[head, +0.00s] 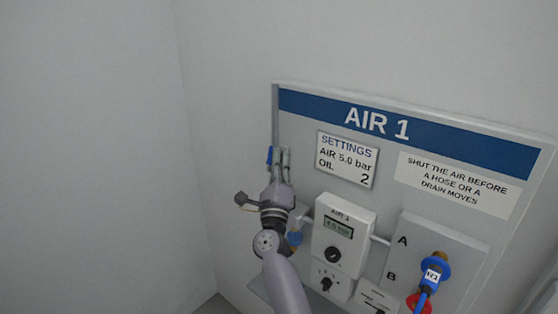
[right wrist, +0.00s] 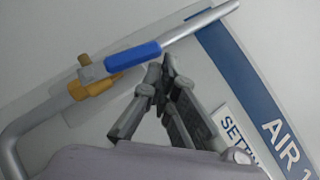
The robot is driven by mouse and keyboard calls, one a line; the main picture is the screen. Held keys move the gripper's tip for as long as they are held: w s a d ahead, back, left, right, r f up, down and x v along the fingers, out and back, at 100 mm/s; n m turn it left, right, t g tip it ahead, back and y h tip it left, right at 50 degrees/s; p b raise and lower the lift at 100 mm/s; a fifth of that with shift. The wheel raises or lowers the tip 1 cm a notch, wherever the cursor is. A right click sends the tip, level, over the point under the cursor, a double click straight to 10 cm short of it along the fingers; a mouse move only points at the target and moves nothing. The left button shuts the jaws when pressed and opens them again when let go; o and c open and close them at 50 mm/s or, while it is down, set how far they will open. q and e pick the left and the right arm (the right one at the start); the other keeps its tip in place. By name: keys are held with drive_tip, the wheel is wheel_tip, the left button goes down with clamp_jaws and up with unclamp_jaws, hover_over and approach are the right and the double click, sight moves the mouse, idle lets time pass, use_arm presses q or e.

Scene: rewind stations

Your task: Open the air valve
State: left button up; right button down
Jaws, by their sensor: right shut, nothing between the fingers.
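The air valve is a brass body (right wrist: 97,88) on a grey pipe, with a blue lever (right wrist: 132,57) in the right wrist view. The lever lies roughly along the line of the pipe. My right gripper (head: 281,154) points up beside the lever. In the right wrist view, its fingertips (right wrist: 162,68) are together and empty, close to the end of the blue lever; I cannot tell if they touch it. My left gripper is out of view.
The AIR 1 panel (head: 334,115) carries a settings card (head: 346,158), a warning sign (head: 457,185) and a white display unit (head: 343,230). A blue coupling (head: 435,268) sits at port A, with a red ring (head: 419,302) below. The wall to the left is bare.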

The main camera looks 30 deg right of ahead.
drive_tip(key=v, duration=1.2)
